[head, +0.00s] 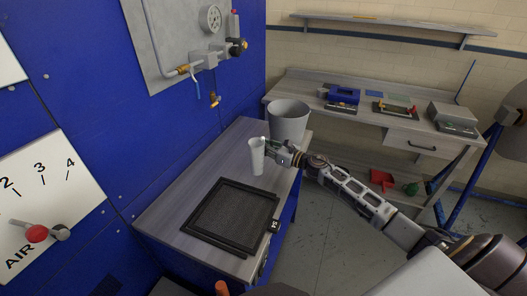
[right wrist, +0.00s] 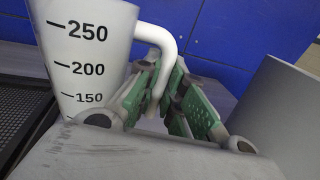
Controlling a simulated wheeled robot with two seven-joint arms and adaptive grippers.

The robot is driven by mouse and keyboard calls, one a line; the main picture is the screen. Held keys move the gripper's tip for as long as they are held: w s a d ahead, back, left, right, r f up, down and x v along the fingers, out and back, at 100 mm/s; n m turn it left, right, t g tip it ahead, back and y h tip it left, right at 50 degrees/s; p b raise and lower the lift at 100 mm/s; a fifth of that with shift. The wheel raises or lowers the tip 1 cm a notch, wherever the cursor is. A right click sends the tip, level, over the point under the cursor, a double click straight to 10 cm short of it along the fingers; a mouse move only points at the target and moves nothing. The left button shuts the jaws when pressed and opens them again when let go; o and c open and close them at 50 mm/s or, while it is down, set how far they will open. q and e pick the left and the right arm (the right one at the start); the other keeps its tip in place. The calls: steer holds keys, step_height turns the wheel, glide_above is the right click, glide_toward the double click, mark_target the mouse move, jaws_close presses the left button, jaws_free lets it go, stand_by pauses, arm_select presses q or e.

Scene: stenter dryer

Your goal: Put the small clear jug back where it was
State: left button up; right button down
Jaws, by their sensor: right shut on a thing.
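The small jug (head: 257,157) looks whitish and stands upright over the wooden cabinet top, between the black mesh frame and the grey bucket. I cannot tell whether its base touches the top. My right gripper (head: 273,148) comes in from the right and is shut on the jug's handle. In the right wrist view the jug (right wrist: 84,45) shows black marks 250, 200 and 150, with its handle between the green-padded fingers (right wrist: 164,85). Its base is hidden there. My left gripper is not in view.
A grey bucket (head: 288,120) stands just behind the jug. A blue panel (head: 85,95) rises at the left. A workbench (head: 345,112) stands at the back right.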

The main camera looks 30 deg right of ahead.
steer(key=shift+f, duration=1.35)
steer(key=c, duration=1.5)
jaws_free()
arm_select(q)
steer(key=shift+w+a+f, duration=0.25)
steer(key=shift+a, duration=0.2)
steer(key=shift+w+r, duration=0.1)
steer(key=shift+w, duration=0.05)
